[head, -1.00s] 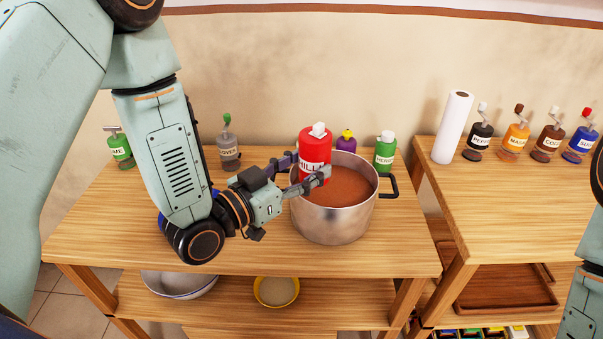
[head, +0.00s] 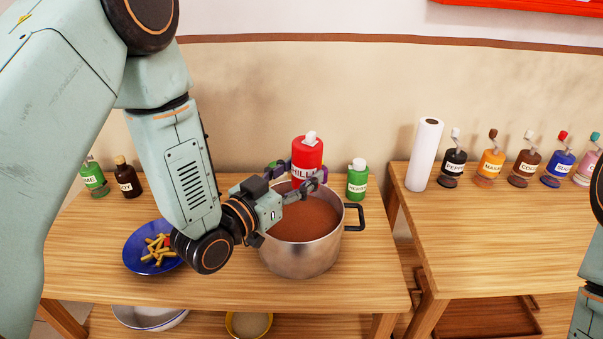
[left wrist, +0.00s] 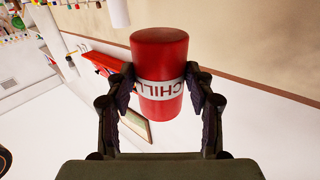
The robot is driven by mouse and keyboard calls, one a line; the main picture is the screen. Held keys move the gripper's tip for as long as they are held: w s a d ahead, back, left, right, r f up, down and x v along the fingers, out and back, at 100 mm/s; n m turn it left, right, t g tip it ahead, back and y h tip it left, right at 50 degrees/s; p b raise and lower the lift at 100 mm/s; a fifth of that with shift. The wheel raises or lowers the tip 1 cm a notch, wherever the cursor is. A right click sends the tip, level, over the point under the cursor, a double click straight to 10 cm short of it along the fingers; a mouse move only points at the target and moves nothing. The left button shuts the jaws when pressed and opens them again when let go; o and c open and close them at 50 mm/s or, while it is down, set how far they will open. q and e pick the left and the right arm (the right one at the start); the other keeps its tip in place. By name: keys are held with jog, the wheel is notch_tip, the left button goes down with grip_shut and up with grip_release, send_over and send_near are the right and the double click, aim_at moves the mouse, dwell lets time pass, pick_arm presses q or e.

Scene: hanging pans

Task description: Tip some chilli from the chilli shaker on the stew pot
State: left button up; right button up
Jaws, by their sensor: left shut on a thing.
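The red chilli shaker (head: 308,155) has a white label and a pale top. It stands about upright in the head view, over the back of the stew pot. My left gripper (head: 297,181) is shut on it; in the left wrist view both fingers press the sides of the chilli shaker (left wrist: 160,62). The stew pot (head: 300,258) is a metal pot with reddish-brown stew (head: 305,218) inside, on the wooden table. The gripper partly hides the pot's back rim. My right gripper is not in view; only part of that arm shows at the right edge.
A green herbs shaker (head: 357,180) stands just behind the pot's right side. A blue plate (head: 133,262) with yellow pieces lies left of the pot. Two bottles stand at the back left. A paper roll (head: 426,155) and several shakers line the right table's back.

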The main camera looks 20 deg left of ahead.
pick_arm(q)
jog(key=shift+f+m, duration=0.15)
jog(key=shift+m, duration=0.15)
jog(key=w+a+f+m+y+p, duration=0.1)
jog(key=a+f+m+y+p, duration=0.2)
jog(key=a+m, duration=0.4)
jog(key=shift+w+a+f+m+g+p, duration=0.15)
jog(key=shift+w+f+m+g+p, duration=0.4)
jog(key=shift+m, duration=3.65)
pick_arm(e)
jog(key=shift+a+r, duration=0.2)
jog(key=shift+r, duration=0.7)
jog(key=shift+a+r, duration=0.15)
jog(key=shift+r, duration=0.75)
